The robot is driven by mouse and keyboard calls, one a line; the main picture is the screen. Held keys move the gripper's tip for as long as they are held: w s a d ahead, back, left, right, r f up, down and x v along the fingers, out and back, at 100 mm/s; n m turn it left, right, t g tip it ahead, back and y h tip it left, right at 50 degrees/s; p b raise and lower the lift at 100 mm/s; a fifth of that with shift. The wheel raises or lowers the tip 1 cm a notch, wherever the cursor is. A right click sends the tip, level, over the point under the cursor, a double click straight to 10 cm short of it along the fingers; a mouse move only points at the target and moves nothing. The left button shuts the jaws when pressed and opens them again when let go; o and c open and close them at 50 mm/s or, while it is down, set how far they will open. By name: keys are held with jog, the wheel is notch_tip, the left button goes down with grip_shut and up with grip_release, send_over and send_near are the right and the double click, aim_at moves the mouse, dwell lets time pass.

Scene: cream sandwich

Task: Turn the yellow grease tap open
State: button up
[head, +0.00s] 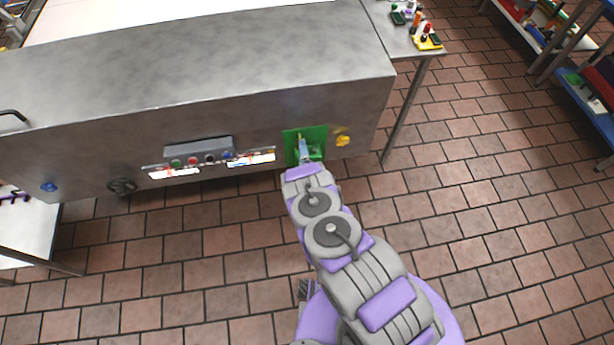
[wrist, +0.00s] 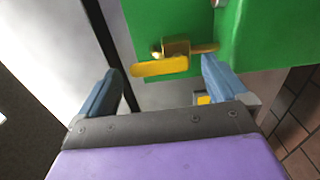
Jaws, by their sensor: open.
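In the wrist view, the yellow tap handle (wrist: 158,68) is a flat bar joined to a small brass-coloured body and a stem that meets the green panel (wrist: 265,30). My gripper (wrist: 162,66) is open, with its two blue fingers on either side of the handle. The right finger is near the stem; I cannot tell if it touches. In the head view, my gripper (head: 304,150) is in front of the green panel (head: 318,134) on the machine's front. A yellow fitting (head: 342,140) shows just right of that panel; I cannot tell if it is the same tap.
The long grey metal machine (head: 200,70) spans the left and top. A control strip (head: 210,161) with several buttons and a dark handwheel (head: 122,186) lie left of my gripper. A side table (head: 400,38) stands beyond the right end. The tiled floor (head: 480,200) at right is clear.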

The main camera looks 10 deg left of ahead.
jog(key=b+v, duration=0.4)
jog(key=v, duration=1.1)
jog(key=shift+s+a+b, duration=0.15)
jog(key=shift+s+b, duration=0.2)
jog(key=shift+b, duration=0.05)
dwell(0.6)
